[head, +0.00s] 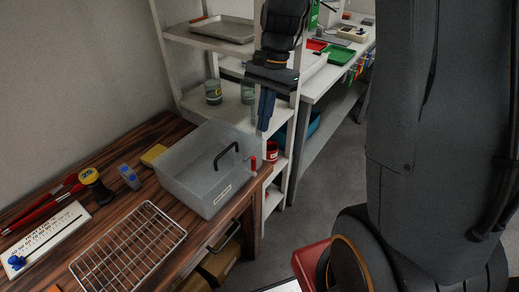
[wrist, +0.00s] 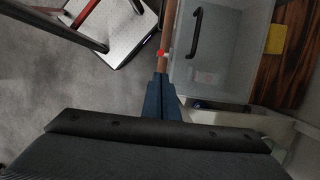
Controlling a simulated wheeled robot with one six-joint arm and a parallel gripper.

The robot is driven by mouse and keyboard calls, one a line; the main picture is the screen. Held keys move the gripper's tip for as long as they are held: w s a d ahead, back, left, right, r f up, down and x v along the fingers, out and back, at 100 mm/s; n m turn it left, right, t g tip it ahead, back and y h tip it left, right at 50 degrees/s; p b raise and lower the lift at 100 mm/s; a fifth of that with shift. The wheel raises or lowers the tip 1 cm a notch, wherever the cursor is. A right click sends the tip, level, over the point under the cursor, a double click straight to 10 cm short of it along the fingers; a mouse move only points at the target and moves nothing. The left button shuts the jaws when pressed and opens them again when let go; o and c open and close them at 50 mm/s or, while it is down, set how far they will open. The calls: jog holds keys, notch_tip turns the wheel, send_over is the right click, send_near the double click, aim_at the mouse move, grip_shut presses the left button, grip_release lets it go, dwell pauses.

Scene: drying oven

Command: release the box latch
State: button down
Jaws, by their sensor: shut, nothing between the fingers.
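A translucent grey box (head: 200,172) with a black handle on its lid stands on the wooden worktop (head: 148,203). A small red piece (head: 253,164), apparently the latch, stands upright at its right side. In the wrist view the box (wrist: 222,66) is at upper right and the red latch (wrist: 160,54) is at its left edge. My gripper (head: 264,127) is shut and empty, with blue fingers pointing down, above the latch in the head view. In the wrist view its fingertips (wrist: 162,76) appear just below the latch, apart from it; their true distance is hard to judge.
A wire rack (head: 128,248) lies in front of the box. A yellow sponge (head: 153,155) and a blue-grey device (head: 129,177) are at its left. A white shelf unit (head: 228,108) with glass jars and a red can (head: 271,151) stands close behind my gripper.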

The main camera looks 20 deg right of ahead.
aim_at(254, 167)
dwell(0.3)
jog(key=p+x, duration=0.2)
jog(key=x, duration=0.8)
dwell(0.4)
